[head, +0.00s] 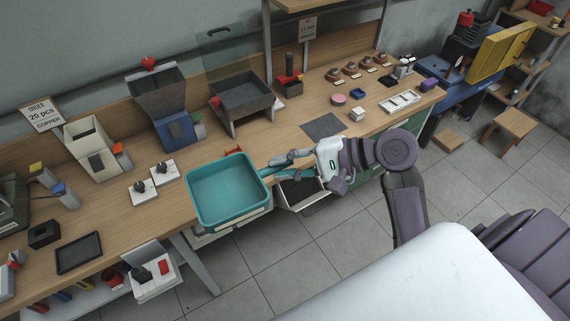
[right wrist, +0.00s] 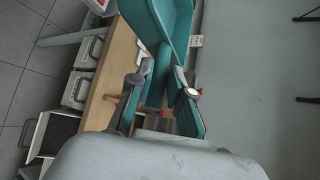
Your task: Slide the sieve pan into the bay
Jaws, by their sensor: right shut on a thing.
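The teal sieve pan (head: 222,190) is a square, open, empty tray held at the bench's front edge in the head view. It hides part of the bench edge, and whether it touches the bench I cannot tell. My right gripper (head: 283,165) is shut on the pan's right side. In the right wrist view the fingers of my right gripper (right wrist: 162,95) close around a teal part of the pan (right wrist: 165,25). A dark, tray-topped stand (head: 241,93) with an open front sits behind the pan; it looks like the bay. My left gripper is not in view.
A blue hopper machine (head: 173,128) stands left of the stand. Two white switch boxes (head: 164,171) sit left of the pan. A small red piece (head: 233,151) lies just behind it. A dark mat (head: 323,125) lies on the bench (head: 262,138) to the right.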

